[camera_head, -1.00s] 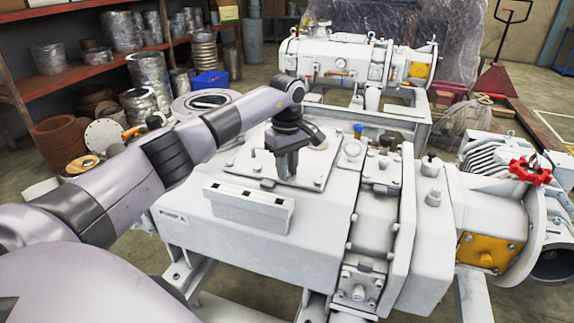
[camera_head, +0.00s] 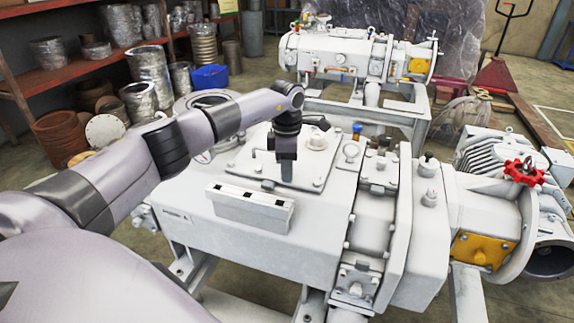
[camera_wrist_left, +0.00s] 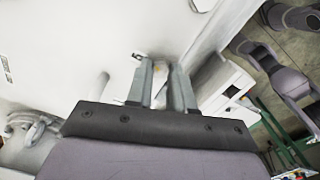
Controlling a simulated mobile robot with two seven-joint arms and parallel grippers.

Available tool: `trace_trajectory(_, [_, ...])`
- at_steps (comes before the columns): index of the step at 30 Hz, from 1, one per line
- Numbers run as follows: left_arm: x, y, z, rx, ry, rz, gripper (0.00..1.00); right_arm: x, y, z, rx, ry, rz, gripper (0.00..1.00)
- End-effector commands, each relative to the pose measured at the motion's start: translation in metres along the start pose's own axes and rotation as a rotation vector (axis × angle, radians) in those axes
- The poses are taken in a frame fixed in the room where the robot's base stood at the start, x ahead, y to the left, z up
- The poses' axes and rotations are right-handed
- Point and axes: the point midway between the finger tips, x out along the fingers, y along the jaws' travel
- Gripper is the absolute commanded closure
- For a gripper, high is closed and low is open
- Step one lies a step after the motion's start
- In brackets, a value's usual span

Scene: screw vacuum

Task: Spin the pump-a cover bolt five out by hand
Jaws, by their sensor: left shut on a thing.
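The pump-a housing (camera_head: 250,242) is a large white block with a flat cover plate (camera_head: 243,166) on top. My left gripper (camera_head: 287,180) points straight down at the cover's near right part, with its fingertips at the plate. It is seen narrow side on. In the left wrist view the two grey fingers (camera_wrist_left: 164,75) stand close together, shut on the cover bolt. The bolt itself is mostly hidden between the fingers, so I cannot tell how far it is out. My right gripper is not in view.
A white tray (camera_head: 248,209) with dark square openings sits on the housing's near top edge, close to the gripper. A ringed fitting (camera_head: 351,152) and a flanged section (camera_head: 376,215) stand to the right. A red handwheel (camera_head: 525,170) is farther right.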

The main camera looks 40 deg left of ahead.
Motion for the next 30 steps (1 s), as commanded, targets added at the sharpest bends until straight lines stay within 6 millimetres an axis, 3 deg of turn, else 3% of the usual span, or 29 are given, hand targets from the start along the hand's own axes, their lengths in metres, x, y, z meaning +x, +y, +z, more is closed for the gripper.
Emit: trace_trajectory(30, [0.001,0.000,0.000,-0.966,0.002,-0.002,1.00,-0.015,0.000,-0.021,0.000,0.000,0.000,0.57])
